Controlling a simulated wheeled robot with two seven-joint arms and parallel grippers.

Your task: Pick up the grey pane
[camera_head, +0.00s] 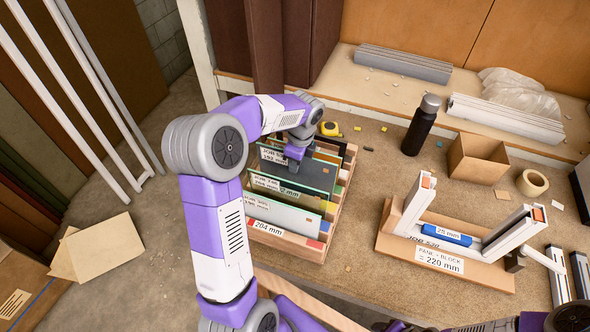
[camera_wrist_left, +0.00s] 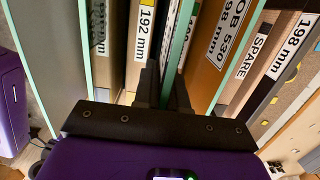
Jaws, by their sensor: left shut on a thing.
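A wooden rack (camera_head: 325,241) holds several upright panes and boards with paper labels. My left gripper (camera_head: 294,163) reaches down into the rack from above, at a dark grey pane (camera_head: 318,177) with a teal edge. In the left wrist view, the left gripper (camera_wrist_left: 165,88) is shut on a teal-edged pane (camera_wrist_left: 180,40), which I take to be this grey pane. Its lower part is hidden between its neighbours. A lighter grey pane (camera_head: 285,215) stands in front of it in the rack. My right gripper does not show.
A wooden fixture (camera_head: 398,246) labelled "PANE + BLOCK = 220 mm" stands right of the rack, with a blue block (camera_head: 440,235) in it. A black bottle (camera_head: 420,127), a cardboard box (camera_head: 477,160) and a tape roll (camera_head: 532,183) stand behind. Bench space lies between rack and bottle.

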